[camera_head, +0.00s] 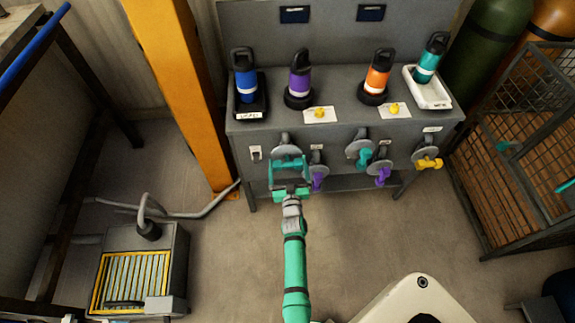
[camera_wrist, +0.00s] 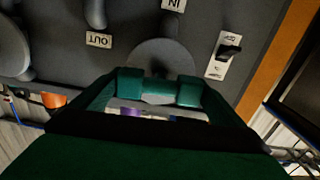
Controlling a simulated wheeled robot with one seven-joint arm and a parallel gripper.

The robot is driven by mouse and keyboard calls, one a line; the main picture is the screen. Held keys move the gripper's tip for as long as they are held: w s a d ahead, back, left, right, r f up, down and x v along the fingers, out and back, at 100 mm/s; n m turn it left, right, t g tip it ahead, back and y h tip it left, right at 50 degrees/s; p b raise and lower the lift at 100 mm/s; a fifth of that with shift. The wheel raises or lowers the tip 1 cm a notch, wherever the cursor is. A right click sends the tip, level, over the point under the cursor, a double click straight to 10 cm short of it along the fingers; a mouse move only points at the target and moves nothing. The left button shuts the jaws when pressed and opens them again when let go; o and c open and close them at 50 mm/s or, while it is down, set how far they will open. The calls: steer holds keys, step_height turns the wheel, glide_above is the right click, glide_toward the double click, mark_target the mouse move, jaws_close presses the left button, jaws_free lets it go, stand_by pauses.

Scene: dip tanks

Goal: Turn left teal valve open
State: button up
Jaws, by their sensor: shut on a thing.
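The left teal valve (camera_head: 287,162) is on the front panel of the grey bench, below a round grey flange (camera_head: 285,148). My gripper (camera_head: 290,174) reaches it from the front and is shut on its handle. In the wrist view my gripper (camera_wrist: 158,92) has its two green fingers on either side of the teal handle (camera_wrist: 158,86), with the grey flange (camera_wrist: 160,54) behind. The gripper hides part of the valve, so its exact angle is hard to tell. A second teal valve (camera_head: 364,156) is further right, apart from my gripper.
Purple valves (camera_head: 317,180) (camera_head: 383,175) and a yellow valve (camera_head: 428,163) are on the same panel. A switch (camera_head: 255,154) is left of the gripped valve. Several bottles stand on the bench (camera_head: 340,93). An orange post (camera_head: 178,80) is at left. Floor in front is mostly clear.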

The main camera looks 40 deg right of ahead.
steer(key=n, duration=0.4)
steer(key=shift+n, duration=0.4)
steer(key=n, duration=0.8)
steer(key=shift+s, duration=0.1)
steer(key=shift+n, duration=2.2)
steer(key=shift+a, duration=0.1)
steer(key=o, duration=0.7)
